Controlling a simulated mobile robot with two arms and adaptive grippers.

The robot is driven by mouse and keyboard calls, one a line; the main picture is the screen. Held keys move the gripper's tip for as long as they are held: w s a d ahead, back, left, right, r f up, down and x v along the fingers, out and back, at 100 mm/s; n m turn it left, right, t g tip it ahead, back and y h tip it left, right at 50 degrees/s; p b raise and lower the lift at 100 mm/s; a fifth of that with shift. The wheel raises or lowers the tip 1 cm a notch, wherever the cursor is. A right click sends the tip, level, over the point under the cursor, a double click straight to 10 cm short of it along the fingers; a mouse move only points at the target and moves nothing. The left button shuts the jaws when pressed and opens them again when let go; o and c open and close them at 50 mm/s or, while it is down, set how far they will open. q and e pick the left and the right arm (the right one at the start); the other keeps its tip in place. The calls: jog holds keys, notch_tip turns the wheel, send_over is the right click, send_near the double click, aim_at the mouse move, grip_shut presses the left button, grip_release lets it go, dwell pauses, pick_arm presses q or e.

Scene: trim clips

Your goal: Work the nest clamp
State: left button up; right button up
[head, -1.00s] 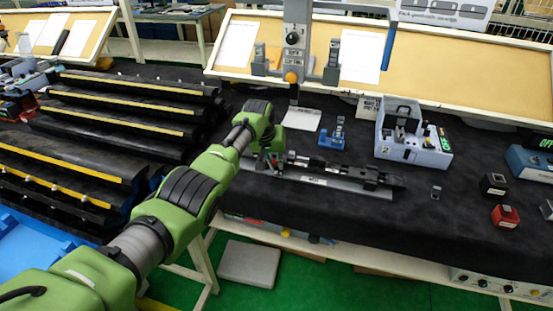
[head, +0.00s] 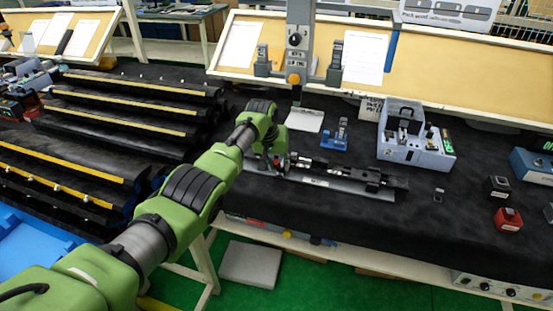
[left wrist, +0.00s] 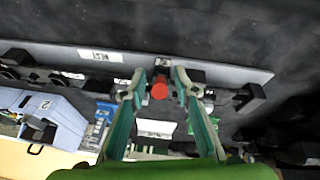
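The nest is a long grey plate (head: 335,184) with a black trim part (head: 350,175) lying along it on the dark bench. A clamp with a red knob (left wrist: 160,90) sits at the nest, and in the head view it is near the left end, largely hidden by my arm. My left gripper (head: 277,160) is down at that end. In the left wrist view its two green fingers (left wrist: 160,82) are apart, one on each side of the red knob. I cannot tell whether they touch it. My right gripper is not in view.
A grey press-like stand (head: 296,50) rises behind the nest. A blue fixture (head: 336,137) and a pale blue box (head: 417,150) stand behind it. Red (head: 507,219) and black blocks lie at the right. Black racks with yellow strips (head: 130,105) fill the left. Bench in front is clear.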

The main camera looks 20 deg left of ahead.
pick_arm(q)
jog(key=shift+v, duration=0.85)
jog(key=v, duration=1)
jog(key=shift+s, duration=0.15)
